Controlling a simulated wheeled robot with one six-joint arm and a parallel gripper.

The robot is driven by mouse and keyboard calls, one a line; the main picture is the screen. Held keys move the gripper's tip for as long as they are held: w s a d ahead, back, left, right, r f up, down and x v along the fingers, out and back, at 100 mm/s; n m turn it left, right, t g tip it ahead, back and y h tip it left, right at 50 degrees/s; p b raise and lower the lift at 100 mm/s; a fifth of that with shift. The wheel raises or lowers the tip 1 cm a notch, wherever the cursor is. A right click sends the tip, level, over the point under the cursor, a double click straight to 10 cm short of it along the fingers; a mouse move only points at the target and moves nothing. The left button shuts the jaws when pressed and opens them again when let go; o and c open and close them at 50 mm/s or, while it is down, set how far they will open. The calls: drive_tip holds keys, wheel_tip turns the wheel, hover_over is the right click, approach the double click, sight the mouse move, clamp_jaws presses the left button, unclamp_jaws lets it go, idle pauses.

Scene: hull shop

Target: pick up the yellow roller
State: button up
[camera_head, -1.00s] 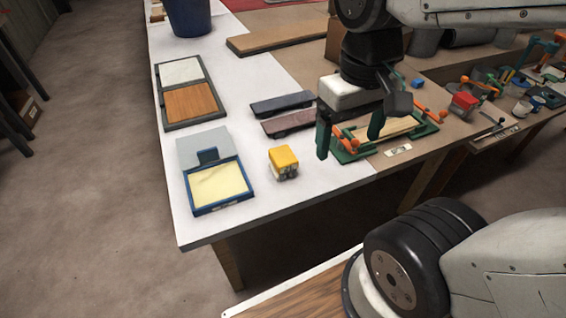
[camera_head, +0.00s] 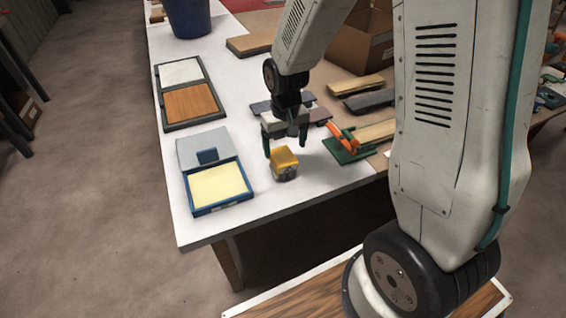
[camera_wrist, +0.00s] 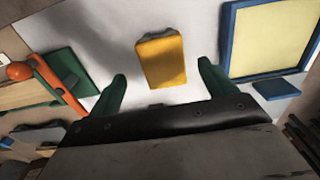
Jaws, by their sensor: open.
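The yellow roller (camera_head: 285,163) stands on the white tabletop, a boxy yellow top over a greyish lower part. In the wrist view the yellow top (camera_wrist: 161,61) shows between the lines of the two green fingers, reaching beyond their tips. My gripper (camera_head: 285,146) is open and empty, pointing down just above and behind the roller in the head view. In the wrist view there is a gap between the roller and each finger of my gripper (camera_wrist: 162,71). The roller's underside is hidden there.
A blue-framed tray with a pale yellow panel (camera_head: 218,187) lies left of the roller. A green clamp with an orange handle (camera_head: 347,149) lies to its right. Dark bars (camera_head: 262,108) lie behind. The table's front edge is close; the white surface in front is clear.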

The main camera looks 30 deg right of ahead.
sight(283, 156)
drive_tip(key=f, duration=0.7)
drive_tip(key=shift+w+a+f, duration=0.15)
drive_tip(key=shift+w+f, duration=0.05)
drive_tip(key=c, duration=1.5)
drive_tip(key=shift+o, duration=0.2)
drive_tip(key=shift+r, duration=0.1)
wheel_tip(283, 156, up, 10)
drive_tip(key=shift+f, duration=0.1)
